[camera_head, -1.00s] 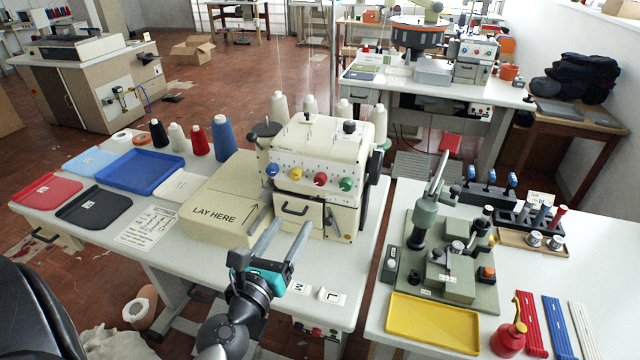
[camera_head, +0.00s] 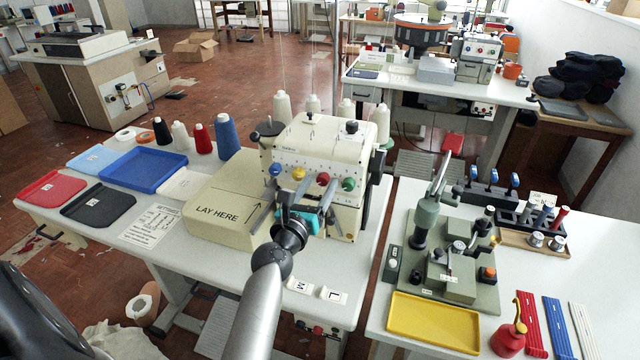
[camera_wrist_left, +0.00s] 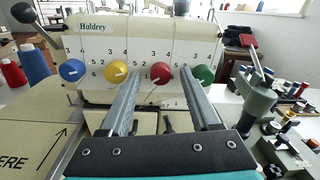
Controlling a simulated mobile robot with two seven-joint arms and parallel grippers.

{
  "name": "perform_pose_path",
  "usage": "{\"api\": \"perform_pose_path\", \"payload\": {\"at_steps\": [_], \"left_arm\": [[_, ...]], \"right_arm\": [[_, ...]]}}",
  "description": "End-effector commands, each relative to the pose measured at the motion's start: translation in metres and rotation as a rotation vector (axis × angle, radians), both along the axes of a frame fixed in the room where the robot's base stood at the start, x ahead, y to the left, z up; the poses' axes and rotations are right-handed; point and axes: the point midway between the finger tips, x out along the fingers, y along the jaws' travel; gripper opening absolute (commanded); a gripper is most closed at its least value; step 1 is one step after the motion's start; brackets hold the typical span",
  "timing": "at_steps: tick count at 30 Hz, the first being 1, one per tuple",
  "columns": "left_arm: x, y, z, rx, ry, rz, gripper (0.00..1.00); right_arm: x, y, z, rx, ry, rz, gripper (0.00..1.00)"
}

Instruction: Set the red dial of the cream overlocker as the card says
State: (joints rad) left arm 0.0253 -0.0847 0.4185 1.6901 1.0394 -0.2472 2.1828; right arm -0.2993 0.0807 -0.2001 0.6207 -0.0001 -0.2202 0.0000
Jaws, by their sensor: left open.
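The cream overlocker (camera_head: 318,145) stands on the left table. Its front has a row of blue, yellow, red and green dials. The red dial (camera_head: 322,179) is third from the left, and it shows larger in the left wrist view (camera_wrist_left: 162,73). My left gripper (camera_wrist_left: 160,76) is open, its two fingers pointing at the panel with the red dial between their tips. I cannot tell whether they touch it. A pale mark shows on the dial, but its exact setting is unclear. The settings card (camera_head: 153,225) lies flat on the table, its print too small to read. My right gripper is out of view.
The yellow dial (camera_wrist_left: 116,73) and green dial (camera_wrist_left: 203,75) sit close outside my fingers. A cream block marked LAY HERE (camera_head: 222,205) lies left of the machine. Thread cones and trays (camera_head: 144,184) stand farther left. A green press (camera_head: 445,250) stands on the right table.

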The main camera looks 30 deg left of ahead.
Motion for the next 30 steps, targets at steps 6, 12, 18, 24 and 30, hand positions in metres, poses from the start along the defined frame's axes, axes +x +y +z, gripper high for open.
{"api": "perform_pose_path", "payload": {"at_steps": [6, 12, 18, 24, 30], "left_arm": [[0.0121, 0.0023, 0.0001, 0.000, 0.000, 0.000, 0.63], [0.0131, 0.0025, 0.0002, 0.000, 0.000, 0.000, 0.63], [0.0128, 0.0025, 0.0001, 0.000, 0.000, 0.000, 0.50], [0.0127, 0.0024, 0.0001, 0.000, 0.000, 0.000, 0.27], [0.0126, 0.0023, 0.0000, 0.000, 0.000, 0.000, 0.05]], "right_arm": [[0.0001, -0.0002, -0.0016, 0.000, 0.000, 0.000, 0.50], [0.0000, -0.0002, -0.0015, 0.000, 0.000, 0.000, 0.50], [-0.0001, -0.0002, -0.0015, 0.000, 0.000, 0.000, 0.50], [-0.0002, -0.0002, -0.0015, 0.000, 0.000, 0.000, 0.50], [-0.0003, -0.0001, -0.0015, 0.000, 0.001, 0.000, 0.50]]}}
